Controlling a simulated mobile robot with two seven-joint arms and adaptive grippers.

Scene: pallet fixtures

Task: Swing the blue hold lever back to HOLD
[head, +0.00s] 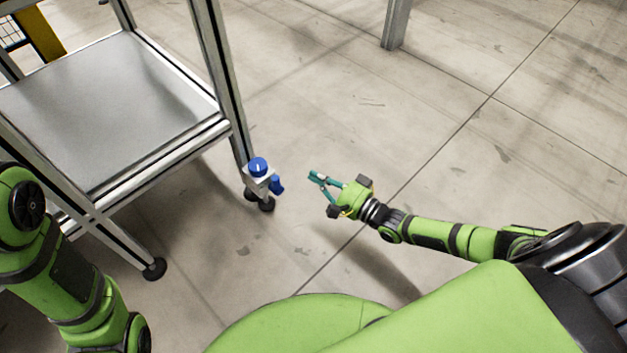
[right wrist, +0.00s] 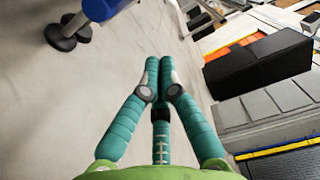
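The blue lever (head: 277,185) hangs from a small grey bracket at the front corner of the metal frame, below a round blue knob (head: 258,166) with a white mark. I cannot read any HOLD label. My right gripper (head: 314,177) is a little to the right of the lever, apart from it, with its teal fingers pointing toward it. In the right wrist view the fingertips (right wrist: 159,64) are together with nothing between them. A blue part (right wrist: 126,4) shows there at the top edge, beside the grey bracket. My left arm is at the left; its gripper is out of view.
The metal frame (head: 225,80) carries a flat grey shelf (head: 105,95) and stands on black feet (head: 154,268). The concrete floor (head: 430,130) around my right gripper is clear. Black boxes (right wrist: 262,68) and grey slabs lie at the right in the right wrist view.

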